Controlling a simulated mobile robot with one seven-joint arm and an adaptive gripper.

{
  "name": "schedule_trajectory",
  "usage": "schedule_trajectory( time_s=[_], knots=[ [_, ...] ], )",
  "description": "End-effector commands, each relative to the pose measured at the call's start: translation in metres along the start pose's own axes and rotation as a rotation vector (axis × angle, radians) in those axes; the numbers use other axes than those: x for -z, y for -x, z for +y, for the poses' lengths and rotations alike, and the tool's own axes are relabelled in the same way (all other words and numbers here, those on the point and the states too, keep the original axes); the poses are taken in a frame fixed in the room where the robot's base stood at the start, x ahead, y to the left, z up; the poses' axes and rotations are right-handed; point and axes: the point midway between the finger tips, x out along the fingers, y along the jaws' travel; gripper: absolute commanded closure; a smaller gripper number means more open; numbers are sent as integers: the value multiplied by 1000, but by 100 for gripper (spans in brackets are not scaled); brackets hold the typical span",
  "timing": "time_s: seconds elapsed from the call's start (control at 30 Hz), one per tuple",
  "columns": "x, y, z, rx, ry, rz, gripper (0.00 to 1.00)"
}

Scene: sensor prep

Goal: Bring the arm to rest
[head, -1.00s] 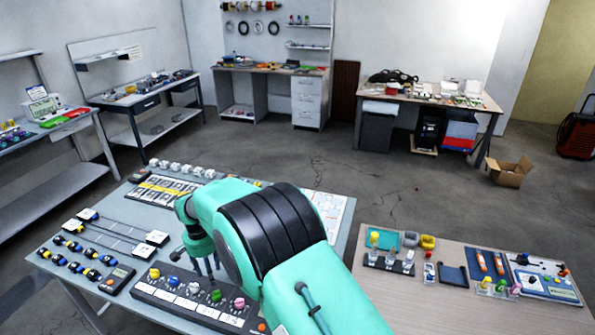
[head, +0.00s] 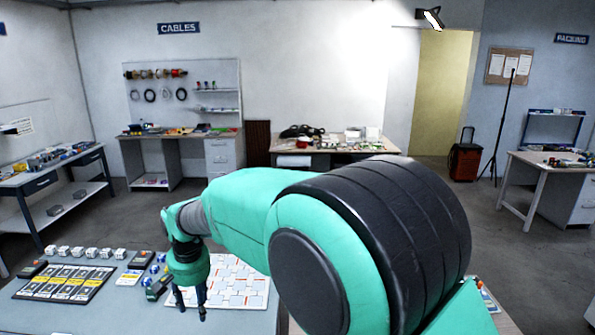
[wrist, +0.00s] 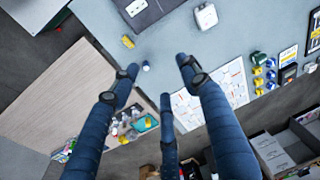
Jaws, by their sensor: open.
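My gripper (head: 190,303) hangs from my green and black arm, fingers pointing down, over the grey-blue table (head: 130,318) in the head view. It is beside the left edge of a white patterned sheet (head: 238,285). In the wrist view my gripper (wrist: 160,80) has its dark blue fingers spread apart with nothing between them. Below the fingers are the table, a small blue-and-white piece (wrist: 146,66) and a yellow piece (wrist: 128,41), apart from the fingertips. My arm hides the right part of the table in the head view.
A tray of black-and-yellow cards (head: 66,283) and a row of white cubes (head: 92,253) lie left of my gripper. A wooden table (wrist: 62,88) with small coloured items adjoins in the wrist view. Open floor (head: 120,215) lies beyond, before the back benches.

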Motion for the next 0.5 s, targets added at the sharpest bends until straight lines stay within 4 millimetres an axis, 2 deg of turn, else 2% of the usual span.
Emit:
schedule_trajectory(
  time_s=[0.03,0.2,0.5],
  knots=[
    [-1,16,20,3,-9,13,54],
    [-11,60,76,9,-27,48,54],
    [-47,124,170,10,-55,110,54]
  ],
)
